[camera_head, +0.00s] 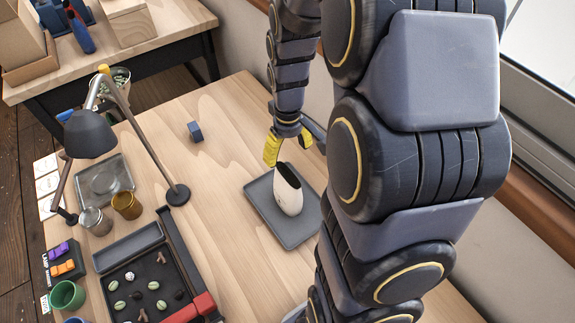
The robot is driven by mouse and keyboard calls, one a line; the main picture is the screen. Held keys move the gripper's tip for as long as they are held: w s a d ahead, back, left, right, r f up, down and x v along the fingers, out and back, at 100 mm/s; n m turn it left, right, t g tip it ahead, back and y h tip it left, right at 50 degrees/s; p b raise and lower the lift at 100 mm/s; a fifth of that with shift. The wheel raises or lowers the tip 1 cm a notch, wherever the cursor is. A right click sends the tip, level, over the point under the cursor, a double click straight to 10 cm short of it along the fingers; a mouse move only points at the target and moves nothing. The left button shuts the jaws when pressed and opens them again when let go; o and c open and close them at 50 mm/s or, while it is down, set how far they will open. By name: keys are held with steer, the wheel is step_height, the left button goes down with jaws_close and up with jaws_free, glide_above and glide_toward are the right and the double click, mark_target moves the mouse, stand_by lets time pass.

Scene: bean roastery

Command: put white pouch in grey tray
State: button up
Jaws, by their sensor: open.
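The white pouch (289,194) stands in the grey tray (270,215) on the right part of the wooden table. It leans slightly and its dark open top faces up. My gripper (280,150), with a yellow finger pad showing, is just above and behind the pouch's top. It is open and no pouch shows between its fingers.
A desk lamp (92,134) stands at the left, its base near mid-table. A small blue block (195,131) lies behind. The table between lamp base and grey tray is clear.

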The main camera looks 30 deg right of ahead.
steer(key=s+a+r, duration=0.5)
steer(key=s+a, duration=0.1)
steer(key=s, duration=0.3)
steer(key=s+a+r+g, duration=0.1)
steer(key=s+a+r, duration=0.4)
steer(key=s, duration=0.3)
steer(key=shift+s+a+r+g, duration=0.15)
steer(key=shift+s+a+g, duration=0.2)
steer(key=shift+a, duration=0.5)
